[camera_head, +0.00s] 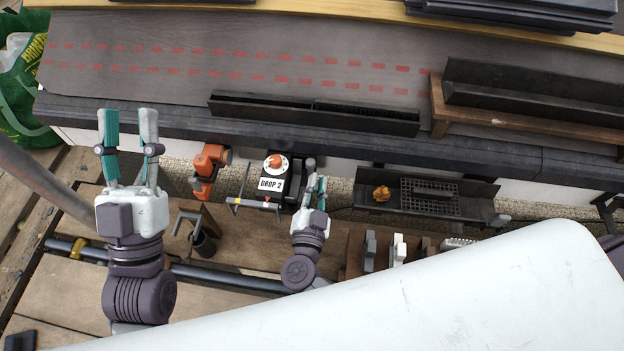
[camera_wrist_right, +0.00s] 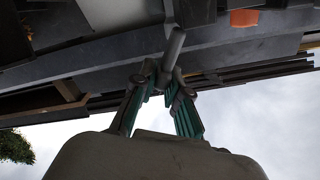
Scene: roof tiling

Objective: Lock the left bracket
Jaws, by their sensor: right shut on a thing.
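A small grey lever-like part (camera_head: 309,165) sits beside the box marked DROP 2 (camera_head: 284,166), under the roof edge. I cannot tell for certain whether it belongs to the left bracket. My right gripper (camera_head: 316,182) is right at this part. In the right wrist view my right gripper (camera_wrist_right: 164,84) has its green fingers closed in on a grey rod-like handle (camera_wrist_right: 172,47). What lies behind the fingers is hidden. My left gripper (camera_head: 129,142) is open and empty at the left, its fingers pointing up towards the roof edge.
An orange tool (camera_head: 209,162) stands left of the box. A dark gutter piece (camera_head: 314,113) lies on the roof edge. A dark trough (camera_head: 430,197) holds an orange item and a grate.

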